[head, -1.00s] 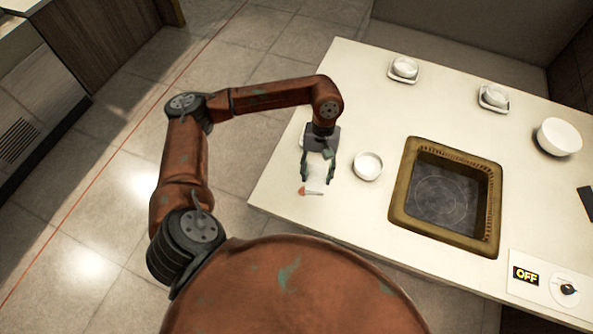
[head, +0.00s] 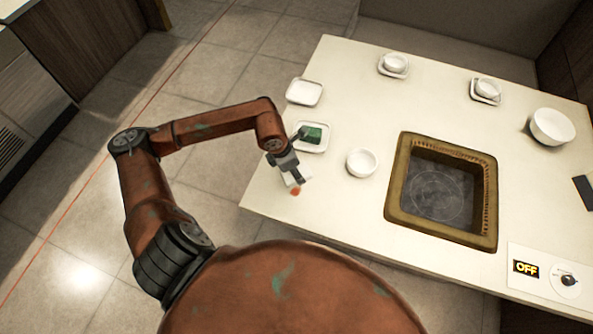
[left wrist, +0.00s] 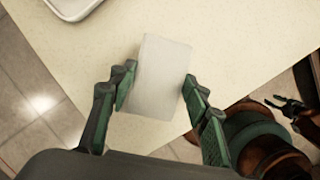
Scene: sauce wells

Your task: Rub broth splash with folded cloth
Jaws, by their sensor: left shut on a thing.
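My left gripper (head: 298,182) is shut on a folded white cloth, low over the near left part of the table. In the left wrist view the cloth (left wrist: 158,75) is a pale rectangle between the two green fingers (left wrist: 155,95). The broth splash (head: 296,191) is a small orange-red patch at the gripper's tip; part of it seems covered. The splash does not show in the left wrist view. I cannot tell whether the cloth touches the table. What looks like my right gripper (left wrist: 285,105) shows small and dark at the right of the left wrist view.
A square dish (head: 323,147) with a green block (head: 311,135) lies behind the gripper, and an empty dish (head: 305,92) farther back. A white bowl (head: 361,162) and a framed sunken cooker (head: 397,190) stand to the right. The table's front edge is close.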

